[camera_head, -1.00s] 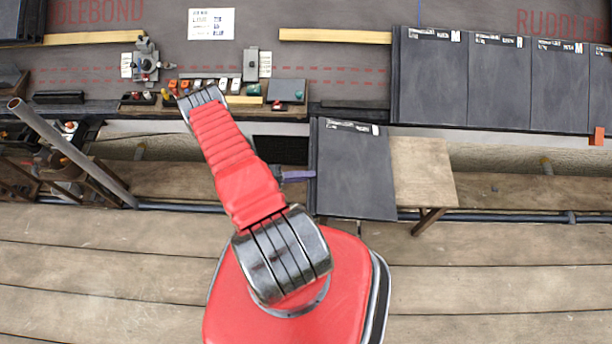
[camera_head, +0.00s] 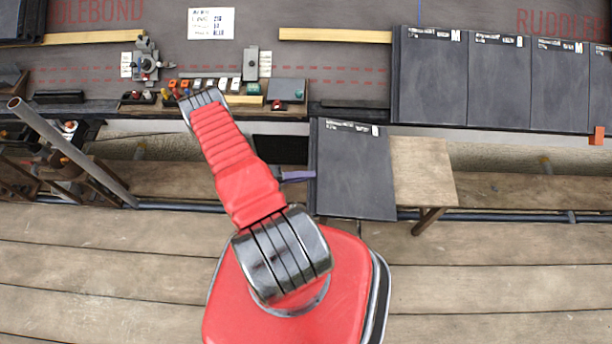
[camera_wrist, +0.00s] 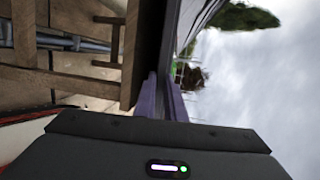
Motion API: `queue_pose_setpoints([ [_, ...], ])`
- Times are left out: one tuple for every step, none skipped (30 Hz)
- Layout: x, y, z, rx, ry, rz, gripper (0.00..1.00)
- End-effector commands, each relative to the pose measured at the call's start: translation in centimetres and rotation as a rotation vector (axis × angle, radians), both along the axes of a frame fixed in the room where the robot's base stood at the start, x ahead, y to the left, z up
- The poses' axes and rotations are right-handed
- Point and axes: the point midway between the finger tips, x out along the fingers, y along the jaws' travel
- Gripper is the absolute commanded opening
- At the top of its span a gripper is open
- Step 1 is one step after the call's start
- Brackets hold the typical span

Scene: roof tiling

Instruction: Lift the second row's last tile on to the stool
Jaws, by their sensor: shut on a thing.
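A dark slate tile (camera_head: 352,170) lies over the left part of the wooden stool (camera_head: 424,172) in the head view. Its labelled edge is at the back. My gripper (camera_head: 300,175) is at the tile's left edge, with only a purple finger showing. In the wrist view my gripper (camera_wrist: 162,98) has its two purple fingers shut on the edge of the tile (camera_wrist: 165,50), seen edge-on. The stool top (camera_wrist: 128,50) stands close beside the tile there. I cannot tell from these views whether the tile touches the stool.
More slate tiles (camera_head: 480,80) lie side by side on the roof at the right. A ledge with clamps and small tools (camera_head: 215,95) runs along the roof's lower edge. A metal pole (camera_head: 70,150) leans at the left. The plank floor (camera_head: 500,280) is clear.

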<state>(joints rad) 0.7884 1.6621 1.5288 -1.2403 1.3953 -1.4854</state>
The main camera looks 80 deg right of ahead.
Motion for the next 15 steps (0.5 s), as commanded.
queue_pose_setpoints([
  [0.00, -0.01, -0.01, -0.002, 0.001, 0.000, 0.00],
  [0.00, -0.01, -0.05, -0.002, 0.001, 0.000, 0.00],
  [0.00, -0.01, -0.11, -0.002, 0.001, 0.000, 0.00],
  [0.01, -0.02, -0.15, -0.002, 0.001, 0.000, 0.00],
  [0.01, -0.02, -0.19, -0.001, 0.000, 0.000, 0.00],
  [0.02, -0.03, -0.24, -0.002, 0.000, 0.000, 0.00],
  [0.02, -0.03, -0.29, -0.002, 0.000, 0.000, 0.00],
  [0.04, -0.05, -0.28, -0.002, 0.000, 0.000, 0.11],
  [0.04, -0.05, -0.28, -0.002, 0.000, 0.000, 0.14],
  [0.04, -0.05, -0.28, -0.002, 0.000, 0.000, 0.16],
  [0.04, -0.05, -0.28, -0.002, -0.001, 0.000, 0.18],
  [0.03, -0.04, -0.28, -0.002, -0.001, 0.000, 0.21],
  [0.04, -0.05, -0.28, -0.002, -0.001, 0.000, 0.23],
  [0.03, -0.04, -0.28, -0.002, -0.001, 0.000, 0.25],
  [0.03, -0.04, -0.28, -0.002, -0.001, 0.000, 0.28],
])
